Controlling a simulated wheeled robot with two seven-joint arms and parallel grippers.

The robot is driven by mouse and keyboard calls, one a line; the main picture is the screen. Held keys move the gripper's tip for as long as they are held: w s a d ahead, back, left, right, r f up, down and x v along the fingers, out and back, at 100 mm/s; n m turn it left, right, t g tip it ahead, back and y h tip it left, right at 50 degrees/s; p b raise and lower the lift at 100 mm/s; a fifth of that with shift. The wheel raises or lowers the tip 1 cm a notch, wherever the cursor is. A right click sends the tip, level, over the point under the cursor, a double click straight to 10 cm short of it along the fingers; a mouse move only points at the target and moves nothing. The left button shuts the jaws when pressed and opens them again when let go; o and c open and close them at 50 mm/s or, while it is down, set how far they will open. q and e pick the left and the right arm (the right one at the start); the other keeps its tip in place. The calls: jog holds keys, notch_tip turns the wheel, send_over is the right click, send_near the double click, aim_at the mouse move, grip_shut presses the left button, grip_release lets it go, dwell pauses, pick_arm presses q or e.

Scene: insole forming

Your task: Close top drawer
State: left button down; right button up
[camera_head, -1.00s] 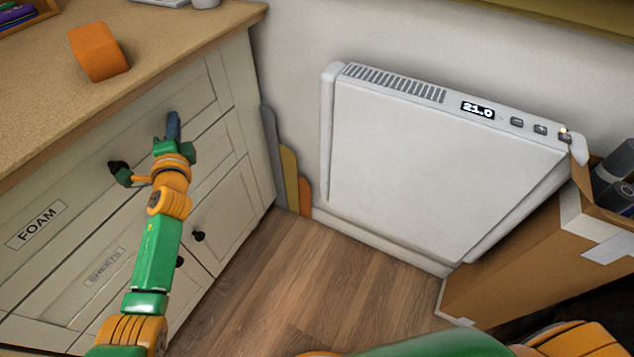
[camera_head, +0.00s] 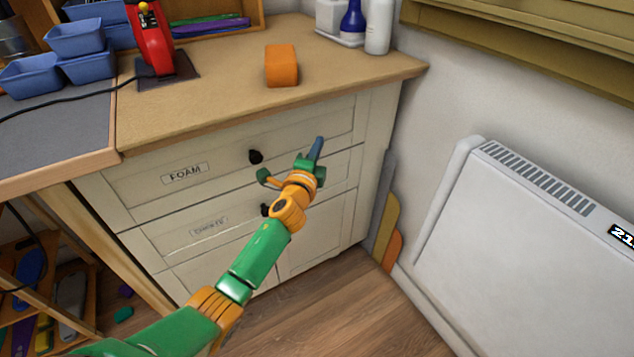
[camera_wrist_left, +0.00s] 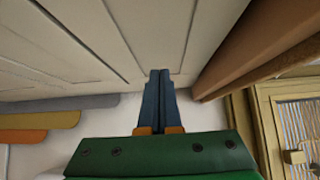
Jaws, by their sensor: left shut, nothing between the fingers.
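The top drawer (camera_head: 225,160) is the cream front labelled FOAM, with a dark round knob (camera_head: 255,156). Its front looks about flush with the cabinet, and no open gap shows above it. My left gripper (camera_head: 318,143) is shut and empty, its blue fingers at the right part of this front, right of the knob. In the left wrist view the closed fingers (camera_wrist_left: 160,75) point at the pale panelled front (camera_wrist_left: 140,35). Whether the tips touch it I cannot tell. My right gripper is not in view.
A second drawer labelled SHEETS (camera_head: 208,226) lies below. The worktop (camera_head: 210,110) overhangs the drawers and holds an orange block (camera_head: 281,66) and a red tool (camera_head: 150,40). A white heater (camera_head: 530,250) stands at right. Wooden floor (camera_head: 350,315) is clear between.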

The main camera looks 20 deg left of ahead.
pick_arm(q)
jog(key=s+d+p, duration=0.1)
jog(key=s+p, duration=0.2)
jog(key=s, duration=0.7)
jog(key=s+f+n+g, duration=0.3)
jog(key=f+g, duration=0.1)
jog(key=f, duration=1)
jog(key=s+f+n+g+h, duration=0.1)
jog(key=s+f+n+g, duration=0.65)
jog(key=s+f, duration=1.55)
jog(key=s+f+n+g, duration=0.4)
jog(key=s+f+g, duration=0.15)
jog(key=s, duration=0.85)
notch_tip(320, 180, up, 16)
jog(key=s+p, duration=0.2)
jog(key=p, duration=1.5)
jog(key=shift+s+r, duration=0.15)
jog(key=shift+s, duration=0.25)
